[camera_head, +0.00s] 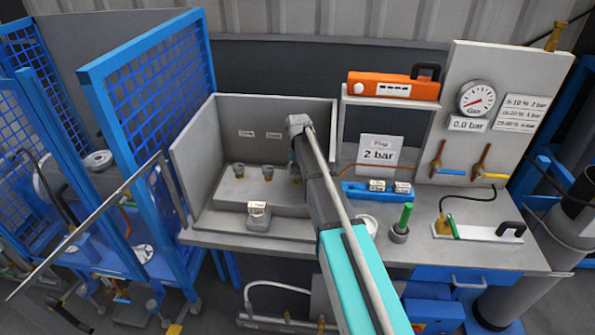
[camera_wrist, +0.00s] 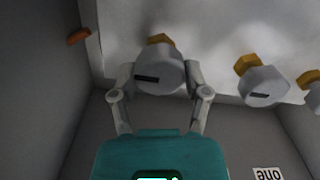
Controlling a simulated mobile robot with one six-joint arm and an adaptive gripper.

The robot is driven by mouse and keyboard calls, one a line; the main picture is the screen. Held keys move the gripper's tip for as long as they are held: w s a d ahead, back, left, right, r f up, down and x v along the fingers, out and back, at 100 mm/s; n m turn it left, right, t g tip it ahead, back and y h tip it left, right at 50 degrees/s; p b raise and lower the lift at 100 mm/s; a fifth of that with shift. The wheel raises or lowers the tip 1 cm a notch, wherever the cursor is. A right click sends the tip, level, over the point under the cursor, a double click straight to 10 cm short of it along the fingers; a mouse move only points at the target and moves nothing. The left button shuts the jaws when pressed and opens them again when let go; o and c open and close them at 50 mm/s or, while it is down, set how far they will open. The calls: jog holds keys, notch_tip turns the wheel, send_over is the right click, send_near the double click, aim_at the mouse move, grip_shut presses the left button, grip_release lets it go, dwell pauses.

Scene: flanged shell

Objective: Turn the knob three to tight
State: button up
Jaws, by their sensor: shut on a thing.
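A grey knob with a dark slot mark on its face and a brass-coloured stem (camera_wrist: 160,66) is at the left of a row in the wrist view. My gripper (camera_wrist: 160,80) is shut on this knob, with one finger on each side. The slot mark lies nearly level in the wrist view. Two similar knobs are to its right: a middle one (camera_wrist: 262,86) and one cut off by the edge (camera_wrist: 313,92). In the head view, two knobs (camera_head: 238,170) (camera_head: 267,172) show on the grey block; my arm mostly hides the gripped knob and my gripper.
A grey panel (camera_head: 200,160) encloses the block at the left and back. A small labelled part (camera_head: 258,217) stands in front of the block. To the right are a green-handled part (camera_head: 401,222), an orange case (camera_head: 394,88) and a gauge (camera_head: 477,98) reading 0.0 bar.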

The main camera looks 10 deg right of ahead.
jog(key=o, duration=1.1)
jog(key=shift+o, duration=0.2)
jog(key=shift+n, duration=0.4)
